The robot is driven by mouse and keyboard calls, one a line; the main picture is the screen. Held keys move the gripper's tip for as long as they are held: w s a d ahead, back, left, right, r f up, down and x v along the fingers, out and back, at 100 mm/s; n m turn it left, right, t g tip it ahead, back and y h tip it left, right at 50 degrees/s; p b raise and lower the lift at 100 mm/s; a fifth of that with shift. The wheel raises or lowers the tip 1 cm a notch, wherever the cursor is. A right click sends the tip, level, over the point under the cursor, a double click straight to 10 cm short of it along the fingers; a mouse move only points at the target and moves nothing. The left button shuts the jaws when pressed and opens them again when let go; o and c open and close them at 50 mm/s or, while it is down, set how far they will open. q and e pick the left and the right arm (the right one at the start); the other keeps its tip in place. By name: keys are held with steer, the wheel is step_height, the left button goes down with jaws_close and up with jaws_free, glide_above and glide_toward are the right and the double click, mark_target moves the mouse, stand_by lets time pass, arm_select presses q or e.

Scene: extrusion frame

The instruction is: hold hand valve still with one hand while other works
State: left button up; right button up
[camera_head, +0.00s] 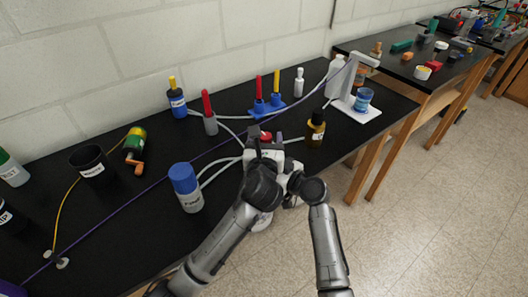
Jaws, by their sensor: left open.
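A small white device with a red top (266,137), which may be the hand valve, sits on the black bench with tubes running up to it. My left gripper (258,150) is open at this device, and its dark wrist covers much of it. I cannot tell whether the fingers touch it. My right arm comes up from the lower right and bends in beside the left wrist. Its gripper is hidden among the dark links and I cannot make out its fingers.
A blue-capped bottle (186,188) stands close left of my left arm, and an amber bottle (316,129) to the right. Tubes lead to coloured-handled holders (177,102) behind. The bench's front left is fairly clear.

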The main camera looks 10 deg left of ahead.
arm_select(q)
steer(key=s, duration=1.1)
steer(key=shift+s+d, duration=0.15)
steer(key=shift+d, duration=0.3)
